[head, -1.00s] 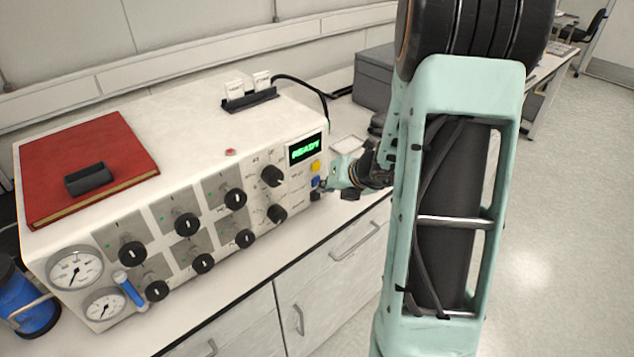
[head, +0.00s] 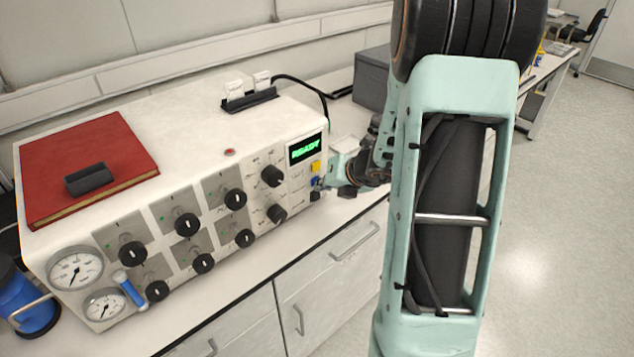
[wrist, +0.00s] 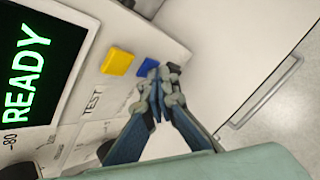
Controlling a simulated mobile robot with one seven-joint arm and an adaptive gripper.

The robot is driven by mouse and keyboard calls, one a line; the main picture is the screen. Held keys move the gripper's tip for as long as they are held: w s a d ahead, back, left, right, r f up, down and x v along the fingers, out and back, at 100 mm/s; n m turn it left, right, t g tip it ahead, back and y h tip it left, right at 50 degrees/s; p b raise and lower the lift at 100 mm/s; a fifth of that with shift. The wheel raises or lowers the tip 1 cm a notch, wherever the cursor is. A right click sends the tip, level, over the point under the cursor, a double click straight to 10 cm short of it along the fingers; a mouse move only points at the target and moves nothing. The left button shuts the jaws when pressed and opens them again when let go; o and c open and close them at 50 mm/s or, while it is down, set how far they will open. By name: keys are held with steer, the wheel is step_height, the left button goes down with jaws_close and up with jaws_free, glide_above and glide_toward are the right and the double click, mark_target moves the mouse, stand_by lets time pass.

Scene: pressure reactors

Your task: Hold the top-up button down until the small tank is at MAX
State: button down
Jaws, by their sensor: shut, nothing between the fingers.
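The white reactor unit (head: 200,130) stands on the bench, its display (head: 305,149) reading READY in green. Below the display are a yellow button (head: 316,167), a blue button (head: 315,182) and a black one (head: 315,196). The wrist view shows the yellow (wrist: 118,61) and blue (wrist: 147,66) buttons; no label there reads as top-up. My gripper (wrist: 159,80) is shut and empty, its tips right at the blue button and partly covering it. I cannot tell whether they touch it. A blue tube (head: 129,289) sits beside the gauges; I cannot make out a MAX mark.
Several black knobs (head: 235,199) line the front panel. A red book (head: 85,160) with a dark object (head: 89,179) lies on top. Two gauges (head: 76,271) are at the lower left, near a blue container (head: 32,308). A grey box (head: 371,78) stands behind my arm.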

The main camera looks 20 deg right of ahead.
steer(key=shift+s+d, duration=0.3)
steer(key=shift+s, duration=0.55)
steer(key=shift+s, duration=0.1)
steer(key=shift+s+d, duration=0.3)
steer(key=shift+s, duration=0.45)
steer(key=shift+s+d, duration=0.25)
steer(key=shift+s, duration=0.5)
steer(key=shift+s+d, duration=0.3)
steer(key=shift+s, duration=0.45)
